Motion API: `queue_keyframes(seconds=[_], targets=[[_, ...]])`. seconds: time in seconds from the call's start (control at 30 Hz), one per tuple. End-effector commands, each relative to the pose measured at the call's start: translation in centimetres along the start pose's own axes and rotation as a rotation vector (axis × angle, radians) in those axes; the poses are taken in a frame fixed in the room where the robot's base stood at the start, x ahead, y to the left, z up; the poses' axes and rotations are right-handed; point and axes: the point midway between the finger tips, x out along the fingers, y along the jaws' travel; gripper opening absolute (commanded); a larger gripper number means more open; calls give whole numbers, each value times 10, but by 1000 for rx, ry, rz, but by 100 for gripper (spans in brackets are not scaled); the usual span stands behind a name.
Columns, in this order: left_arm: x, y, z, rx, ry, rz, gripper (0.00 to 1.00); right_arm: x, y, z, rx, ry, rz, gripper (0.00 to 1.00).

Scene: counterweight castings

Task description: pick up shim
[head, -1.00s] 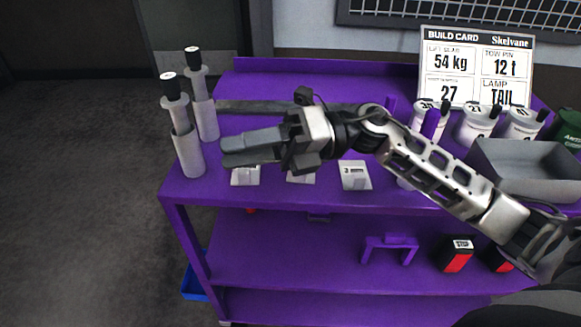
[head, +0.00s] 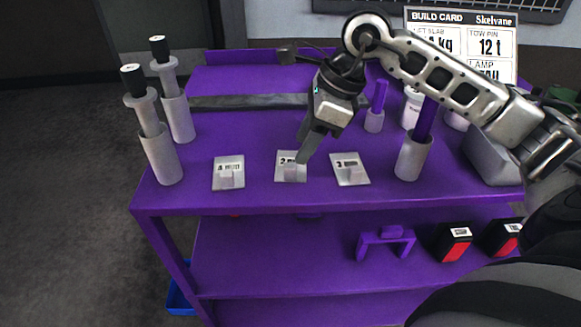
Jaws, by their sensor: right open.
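Three small grey shim plates lie in a row near the front edge of the purple cart top. Each has a raised tab and a printed label. The left shim (head: 228,173) seems to read 4 mm, the middle shim (head: 290,175) starts with 2, and the right shim (head: 350,169) reads 3 mm. My right gripper (head: 305,153) points down at the middle shim, with its fingertips just above or beside its upper right corner. It is open, seen nearly edge-on, and holds nothing. Whether it touches the shim cannot be told. My left gripper is not in view.
Two grey cylinders with black-topped rods (head: 162,155) stand at the left. A grey cylinder with a purple rod (head: 411,158) stands right of the shims. A dark bar (head: 245,101) lies behind. A grey bin (head: 488,160) and the build card (head: 484,48) are at the right.

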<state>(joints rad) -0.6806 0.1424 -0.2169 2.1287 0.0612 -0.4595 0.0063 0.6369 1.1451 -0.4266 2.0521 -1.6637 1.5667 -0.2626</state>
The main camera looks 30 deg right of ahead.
Motion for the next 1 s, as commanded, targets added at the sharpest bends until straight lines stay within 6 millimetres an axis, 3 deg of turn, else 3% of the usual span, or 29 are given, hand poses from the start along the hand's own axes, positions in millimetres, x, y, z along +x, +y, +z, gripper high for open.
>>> queue_keyframes(seconds=[0.23, 0.5, 0.8, 0.97, 1.0], targets=[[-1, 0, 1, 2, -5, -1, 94, 18, 1, -1, 1, 0, 3, 44], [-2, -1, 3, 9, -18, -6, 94, 56, 3, -3, 2, -2, 3, 44], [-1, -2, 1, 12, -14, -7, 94, 62, 3, -3, 1, -1, 1, 44], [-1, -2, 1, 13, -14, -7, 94, 62, 3, -3, 1, -1, 0, 2], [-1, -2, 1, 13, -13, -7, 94, 62, 3, -3, 1, -1, 0, 0]])
